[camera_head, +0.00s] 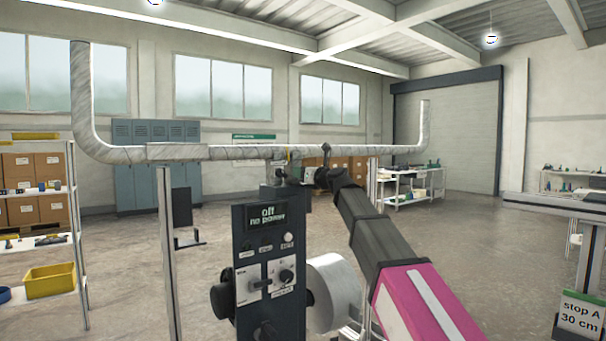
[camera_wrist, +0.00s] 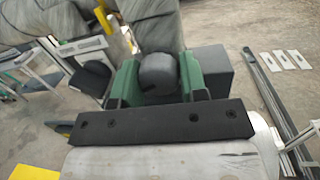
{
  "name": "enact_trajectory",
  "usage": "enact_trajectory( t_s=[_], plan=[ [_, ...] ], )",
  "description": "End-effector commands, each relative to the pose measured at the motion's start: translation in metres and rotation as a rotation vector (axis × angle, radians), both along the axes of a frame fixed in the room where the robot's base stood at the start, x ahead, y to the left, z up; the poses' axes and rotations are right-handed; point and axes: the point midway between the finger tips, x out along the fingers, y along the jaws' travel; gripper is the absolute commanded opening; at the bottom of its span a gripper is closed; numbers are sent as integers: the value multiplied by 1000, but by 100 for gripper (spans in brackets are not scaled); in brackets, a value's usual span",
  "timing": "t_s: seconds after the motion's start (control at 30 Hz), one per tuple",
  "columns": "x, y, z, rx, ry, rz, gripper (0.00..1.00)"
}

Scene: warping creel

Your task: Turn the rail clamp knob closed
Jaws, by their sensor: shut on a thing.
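The rail (camera_head: 230,152) is a pale pipe that runs across the head view and bends up at both ends. A small clamp (camera_head: 280,158) sits on it near the middle, above a dark control box. My gripper (camera_head: 300,171) reaches the clamp from the right. In the wrist view my gripper (camera_wrist: 158,78) has green jaws shut on a dark grey rounded knob (camera_wrist: 158,72), one jaw on each side. The knob's turn angle cannot be told. Most of the clamp is hidden behind the gripper.
The control box (camera_head: 270,240) reads "off no power" and carries small knobs. A white roll (camera_head: 334,290) is beside it, close under my arm. A shelf with a yellow bin (camera_head: 50,280) stands left. A sign (camera_head: 580,315) reads "stop A 30 cm". Floor behind is mostly clear.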

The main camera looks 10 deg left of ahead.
Motion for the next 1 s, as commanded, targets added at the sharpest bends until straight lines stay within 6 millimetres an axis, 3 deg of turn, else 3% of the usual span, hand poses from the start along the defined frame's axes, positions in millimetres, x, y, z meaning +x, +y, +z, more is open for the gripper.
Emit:
enact_trajectory(
  t_s=[0.4, 0.97, 1.0],
  plan=[
    [-2, 0, -3, 119, 146, 2, 16],
    [-2, 0, -3, 137, 167, 3, 16],
    [-2, 0, -3, 137, 167, 3, 49]
  ],
)
